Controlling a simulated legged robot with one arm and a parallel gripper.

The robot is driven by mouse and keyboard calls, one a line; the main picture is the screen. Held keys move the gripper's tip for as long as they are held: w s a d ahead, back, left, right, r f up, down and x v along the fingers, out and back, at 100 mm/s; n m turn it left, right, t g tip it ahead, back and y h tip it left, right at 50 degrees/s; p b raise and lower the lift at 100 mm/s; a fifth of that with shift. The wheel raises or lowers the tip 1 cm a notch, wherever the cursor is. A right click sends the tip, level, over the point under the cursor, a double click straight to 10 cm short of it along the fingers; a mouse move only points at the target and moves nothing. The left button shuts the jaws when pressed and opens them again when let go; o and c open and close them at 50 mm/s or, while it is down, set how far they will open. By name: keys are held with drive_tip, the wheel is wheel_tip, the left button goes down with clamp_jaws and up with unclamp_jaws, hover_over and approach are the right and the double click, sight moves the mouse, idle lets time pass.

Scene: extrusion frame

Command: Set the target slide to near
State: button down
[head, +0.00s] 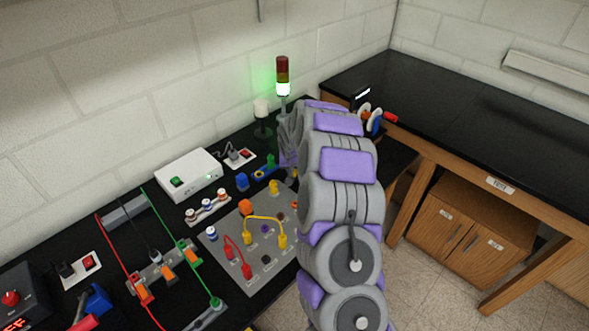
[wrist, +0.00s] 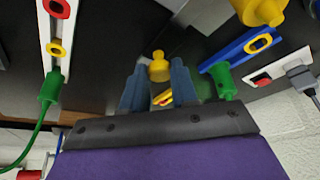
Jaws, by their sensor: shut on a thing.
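In the wrist view my gripper (wrist: 159,80) has its two blue-grey fingers on either side of a small yellow knobbed piece (wrist: 159,67), and it is shut on it. A yellow ring with a red centre (wrist: 162,98) shows between the fingers, nearer the palm. I cannot tell from the picture which slide position the piece is at. In the head view my own arm hides the gripper and what it holds.
Right of the fingers in the wrist view are a green knob (wrist: 222,80) and a blue rail (wrist: 240,48). A white strip (wrist: 46,45) and green plug (wrist: 50,87) are at left. In the head view, a lit signal tower (head: 283,78) and white box (head: 188,174) stand by the wall.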

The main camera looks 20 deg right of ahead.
drive_tip(key=shift+a, duration=0.1)
drive_tip(key=shift+s+a+r+b, duration=0.1)
drive_tip(key=shift+s+a+b, duration=0.2)
drive_tip(key=shift+a, duration=0.55)
drive_tip(key=shift+s+a+b, duration=0.3)
drive_tip(key=shift+a, duration=0.55)
drive_tip(key=c, duration=0.8)
unclamp_jaws()
drive_tip(key=shift+c, duration=0.2)
drive_tip(key=p+v, duration=0.2)
drive_tip(key=v, duration=1.5)
drive_tip(key=shift+s+a, duration=0.2)
